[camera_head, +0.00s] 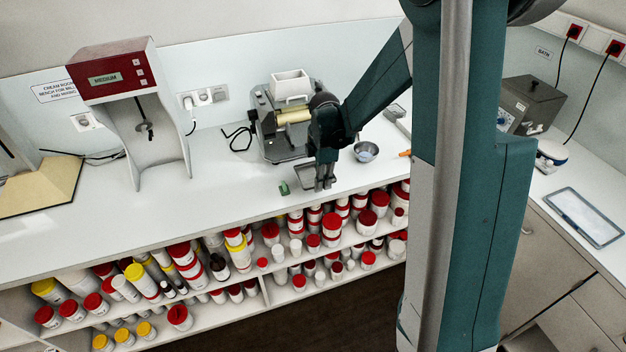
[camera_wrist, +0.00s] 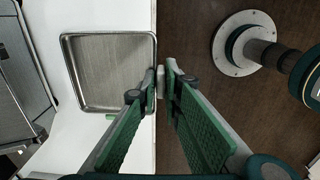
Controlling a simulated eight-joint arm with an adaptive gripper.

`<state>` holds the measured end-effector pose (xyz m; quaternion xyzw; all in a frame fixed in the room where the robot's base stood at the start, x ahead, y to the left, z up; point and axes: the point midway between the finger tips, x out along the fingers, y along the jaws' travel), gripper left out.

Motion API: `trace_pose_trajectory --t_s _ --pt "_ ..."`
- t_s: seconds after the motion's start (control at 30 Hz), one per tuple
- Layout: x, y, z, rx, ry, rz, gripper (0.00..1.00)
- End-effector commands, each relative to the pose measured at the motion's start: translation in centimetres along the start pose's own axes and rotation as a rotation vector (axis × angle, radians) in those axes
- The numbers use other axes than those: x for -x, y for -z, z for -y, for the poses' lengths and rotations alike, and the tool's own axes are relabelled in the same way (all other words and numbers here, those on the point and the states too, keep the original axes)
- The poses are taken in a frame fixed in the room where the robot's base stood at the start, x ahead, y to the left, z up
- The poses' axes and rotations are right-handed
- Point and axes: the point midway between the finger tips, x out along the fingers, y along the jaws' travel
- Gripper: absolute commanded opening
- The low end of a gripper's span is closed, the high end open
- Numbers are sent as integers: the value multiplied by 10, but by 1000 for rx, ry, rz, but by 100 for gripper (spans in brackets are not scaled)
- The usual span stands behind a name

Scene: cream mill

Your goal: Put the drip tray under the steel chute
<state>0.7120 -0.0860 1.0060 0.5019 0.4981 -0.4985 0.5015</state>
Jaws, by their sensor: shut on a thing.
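The drip tray (camera_wrist: 108,112) is a shallow, rectangular, steel-coloured tray, seen from above in the wrist view. It also shows in the head view (camera_head: 303,180), in front of the mill and partly hidden by my gripper. My gripper (camera_wrist: 163,78) is shut on a small pale tab at the tray's right edge, near the counter's front edge. In the head view my gripper (camera_head: 324,184) points down there. The tray looks empty. I cannot tell whether it touches the counter. The mill (camera_head: 270,135) stands behind it with rollers and a white hopper. The steel chute is not clearly distinguishable.
A metal bowl (camera_head: 366,152) stands to the right. A red-topped machine (camera_head: 115,75) stands at the left. Shelves of jars (camera_head: 270,235) are below the counter edge. Clear counter (camera_head: 225,180) lies left of the mill.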

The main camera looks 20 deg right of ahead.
Motion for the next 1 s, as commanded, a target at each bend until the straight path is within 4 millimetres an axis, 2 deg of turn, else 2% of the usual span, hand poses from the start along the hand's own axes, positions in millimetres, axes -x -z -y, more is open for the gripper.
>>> trace_pose_trajectory --t_s 0.2,0.57,0.8,1.0 --pt "0 0 -38 1 0 0 0" --pt "0 0 -85 1 0 0 0" --pt "-25 0 -83 1 0 0 0" --pt "-31 0 -83 0 0 0 0"
